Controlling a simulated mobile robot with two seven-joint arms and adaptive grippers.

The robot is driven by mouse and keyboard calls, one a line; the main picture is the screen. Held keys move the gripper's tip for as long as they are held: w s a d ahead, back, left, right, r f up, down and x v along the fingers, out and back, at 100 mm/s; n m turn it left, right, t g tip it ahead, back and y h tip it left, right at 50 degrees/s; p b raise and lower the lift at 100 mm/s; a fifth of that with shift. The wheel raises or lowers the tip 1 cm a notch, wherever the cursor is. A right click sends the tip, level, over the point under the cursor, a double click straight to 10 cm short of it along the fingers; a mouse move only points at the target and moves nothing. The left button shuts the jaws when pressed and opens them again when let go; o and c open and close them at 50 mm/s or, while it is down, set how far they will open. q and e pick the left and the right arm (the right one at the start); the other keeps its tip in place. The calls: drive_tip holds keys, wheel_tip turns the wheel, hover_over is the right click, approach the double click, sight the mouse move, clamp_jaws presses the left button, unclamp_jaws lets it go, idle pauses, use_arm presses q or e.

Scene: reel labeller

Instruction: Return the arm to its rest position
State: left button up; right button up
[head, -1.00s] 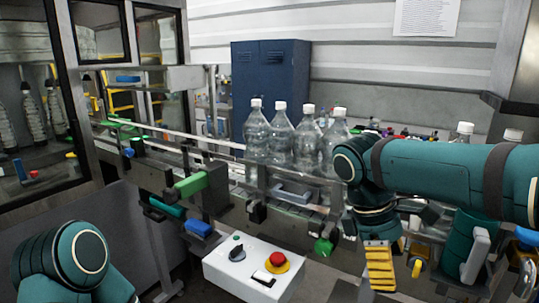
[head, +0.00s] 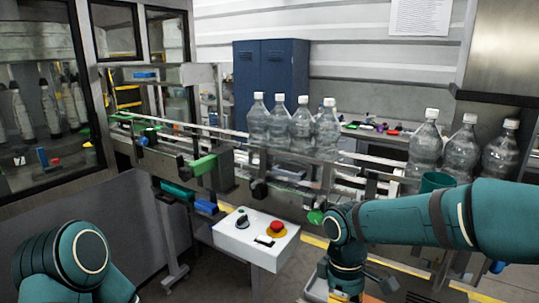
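My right arm (head: 420,222) is dark teal and comes in from the right edge, low in front of the conveyor. Its wrist bends down beside the control box, and only a bit of yellow at my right gripper (head: 345,297) shows at the bottom edge. Its fingertips are cut off, so I cannot tell if it is open or shut. My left arm (head: 75,260) shows at the bottom left as a rounded teal joint. My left gripper is outside the picture.
A conveyor (head: 205,145) runs across the middle, with several clear bottles (head: 302,128) on it and more bottles (head: 463,150) to the right. A white control box (head: 255,240) with a red button (head: 277,230) stands in front. A blue cabinet (head: 270,80) stands behind.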

use_arm(q)
drive_tip(key=shift+s+r, duration=0.1)
drive_tip(key=shift+s, duration=0.2)
use_arm(e)
drive_tip(key=s+a+f+m+t+y, duration=0.1)
drive_tip(key=s+f+m, duration=0.2)
drive_tip(key=f, duration=0.6)
drive_tip(key=s+a+f+m+t+y, duration=0.1)
drive_tip(key=s+f+m, duration=0.3)
drive_tip(key=f, duration=0.5)
drive_tip(key=s+a+f+m+t+y, duration=0.1)
drive_tip(key=f+m, duration=0.4)
drive_tip(key=f, duration=0.5)
drive_tip(key=s+a+y, duration=0.1)
drive_tip(key=s+a, duration=0.1)
drive_tip(key=shift+s+t+y, duration=0.3)
drive_tip(key=shift+t, duration=0.1)
